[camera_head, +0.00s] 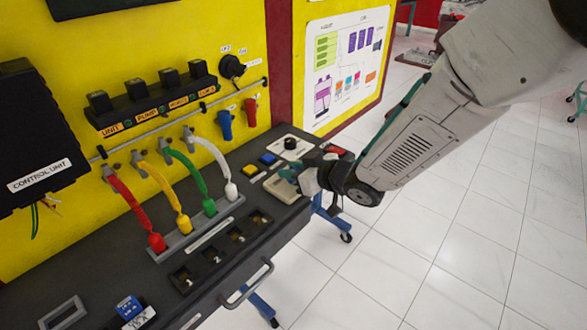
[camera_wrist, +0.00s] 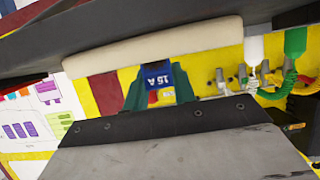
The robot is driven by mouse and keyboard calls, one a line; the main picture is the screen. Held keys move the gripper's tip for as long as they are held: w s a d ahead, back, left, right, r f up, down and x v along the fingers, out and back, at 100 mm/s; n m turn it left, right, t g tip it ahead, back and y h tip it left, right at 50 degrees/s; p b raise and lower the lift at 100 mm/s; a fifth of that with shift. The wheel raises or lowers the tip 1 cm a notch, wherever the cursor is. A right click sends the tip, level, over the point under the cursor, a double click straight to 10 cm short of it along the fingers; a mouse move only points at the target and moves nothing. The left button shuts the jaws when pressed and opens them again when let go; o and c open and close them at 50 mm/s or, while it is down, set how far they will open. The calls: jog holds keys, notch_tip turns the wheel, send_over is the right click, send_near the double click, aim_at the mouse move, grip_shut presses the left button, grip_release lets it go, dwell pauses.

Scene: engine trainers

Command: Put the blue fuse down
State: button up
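The blue fuse (camera_wrist: 157,77), marked 15 A, sits between the two green fingers of my gripper (camera_wrist: 158,90) in the wrist view. The fingers close on its sides. In the head view my gripper (camera_head: 289,172) is over the far right end of the dark bench, close above or at a small pale tray (camera_head: 285,191). The held fuse is not clearly visible there, and I cannot tell whether it touches the tray.
A blue block (camera_head: 268,158) and a yellow block (camera_head: 251,170) lie left of my gripper. A black knob on a white plate (camera_head: 291,149) is behind it. Coloured cables and dark sockets (camera_head: 211,256) fill the bench middle. Another blue block (camera_head: 129,308) stands front left.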

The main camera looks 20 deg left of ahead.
jog(key=o, duration=0.4)
jog(key=shift+r, duration=0.15)
jog(key=v, duration=1.2)
jog(key=shift+s, duration=0.1)
